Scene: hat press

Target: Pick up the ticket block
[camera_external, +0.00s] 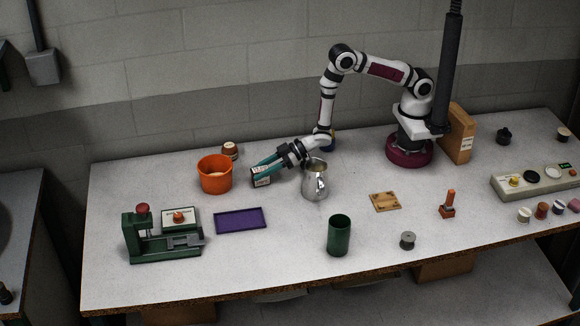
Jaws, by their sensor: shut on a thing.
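The ticket block looks to be the small dark block with a pale label (261,181), on or just above the white table right of the orange bucket. My gripper (262,172), with teal fingers, reaches down-left from the arm and is shut on this block. The fingers cover part of its top and sides. I cannot tell whether its underside touches the table.
The orange bucket (214,175) stands close on the left, with a small brown jar (230,151) behind. A metal pitcher (315,184) stands close on the right. A purple tray (241,220) lies in front, beside a green press (160,240). A green cup (339,236) stands front right.

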